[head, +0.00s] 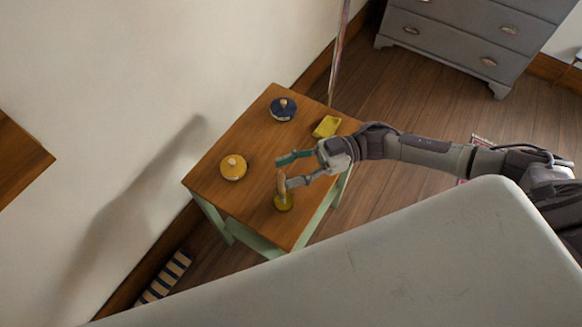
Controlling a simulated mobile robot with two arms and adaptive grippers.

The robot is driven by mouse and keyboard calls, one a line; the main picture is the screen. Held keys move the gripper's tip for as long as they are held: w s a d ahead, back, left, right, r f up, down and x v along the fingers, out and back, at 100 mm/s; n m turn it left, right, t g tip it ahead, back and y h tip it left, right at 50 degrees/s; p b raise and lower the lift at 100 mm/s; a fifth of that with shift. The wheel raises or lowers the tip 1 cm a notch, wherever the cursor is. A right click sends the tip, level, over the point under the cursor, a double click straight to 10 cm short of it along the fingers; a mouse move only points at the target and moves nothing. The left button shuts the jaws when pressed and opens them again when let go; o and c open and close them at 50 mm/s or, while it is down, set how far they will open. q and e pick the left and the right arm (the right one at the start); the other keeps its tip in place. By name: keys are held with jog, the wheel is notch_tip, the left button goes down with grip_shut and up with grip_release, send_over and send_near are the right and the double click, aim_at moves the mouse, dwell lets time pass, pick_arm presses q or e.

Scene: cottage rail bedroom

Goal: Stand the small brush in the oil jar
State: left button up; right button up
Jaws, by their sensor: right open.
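A small tan brush (281,182) stands roughly upright at an olive-yellow jar (284,203) near the front edge of the small table (258,136). Its lower end appears to be inside the jar, though the contact is too small to see clearly. I take this jar to be the oil jar. My right gripper (284,173) is open, with its fingertips close around the brush's upper part. I cannot tell whether a finger touches it. My left gripper is not in view.
A yellow-orange lidded pot (233,168), a dark blue pot (283,109) and a yellow block-like dish (326,126) are also on the table. The wall is close on the left. A grey chest of drawers (465,38) stands at the back. A pale large surface (400,265) fills the foreground.

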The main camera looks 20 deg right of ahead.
jog(key=d, duration=1.2)
jog(key=shift+w, duration=0.2)
dwell(0.4)
